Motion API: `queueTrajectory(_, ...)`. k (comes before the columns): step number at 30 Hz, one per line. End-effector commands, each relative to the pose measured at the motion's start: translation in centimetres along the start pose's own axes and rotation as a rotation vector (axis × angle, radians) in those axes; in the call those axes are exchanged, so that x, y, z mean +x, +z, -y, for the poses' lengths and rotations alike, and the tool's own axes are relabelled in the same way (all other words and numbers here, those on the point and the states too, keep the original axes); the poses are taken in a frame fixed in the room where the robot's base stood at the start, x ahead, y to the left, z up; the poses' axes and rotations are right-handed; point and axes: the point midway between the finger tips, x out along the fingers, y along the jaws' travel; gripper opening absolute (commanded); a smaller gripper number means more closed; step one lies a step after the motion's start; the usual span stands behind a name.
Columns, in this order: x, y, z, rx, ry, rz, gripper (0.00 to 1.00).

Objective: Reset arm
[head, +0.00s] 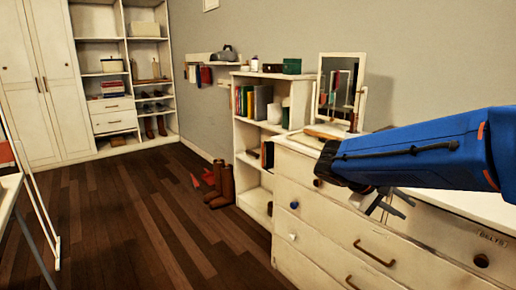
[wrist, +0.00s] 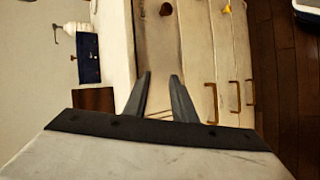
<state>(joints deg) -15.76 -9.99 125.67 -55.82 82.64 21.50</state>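My blue arm reaches in from the right of the head view, in front of the white dresser (head: 318,228). My gripper (head: 388,208) hangs below the arm's end, close to the dresser's drawer fronts. In the wrist view its two dark fingers (wrist: 160,78) stand apart with a gap between them. Nothing is held between them. The dresser (wrist: 206,65) also shows in the wrist view, turned sideways, with its knobs and brass handles beyond the fingers. I cannot tell whether the fingers touch the dresser.
A mirror (head: 338,92) stands on the dresser. A white bookshelf (head: 251,165) adjoins it, with brown boots (head: 223,186) on the floor beside. A tall wardrobe (head: 35,95) stands at the far left. The dark wooden floor (head: 140,225) is open in the middle. A pale table edge (head: 10,190) shows at left.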

Motion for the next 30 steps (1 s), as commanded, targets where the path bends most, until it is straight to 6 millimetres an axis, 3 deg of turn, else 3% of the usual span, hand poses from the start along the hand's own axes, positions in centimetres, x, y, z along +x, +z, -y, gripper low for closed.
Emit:
queueTrajectory(1, 0.4, 1.7, 0.6, 0.012, -0.055, -0.002, 0.24)
queueTrajectory(6, 1.0, 6.2, 3.6, 0.046, -0.246, -0.024, 0.24)
queueTrajectory(15, 0.1, 12.3, 9.3, 0.143, -0.553, -0.116, 0.24)
queueTrajectory(24, -2.6, 15.8, 14.2, 0.288, -0.807, -0.26, 0.24)
queueTrajectory(30, -4.1, 16.7, 15.9, 0.362, -0.901, -0.337, 0.24)
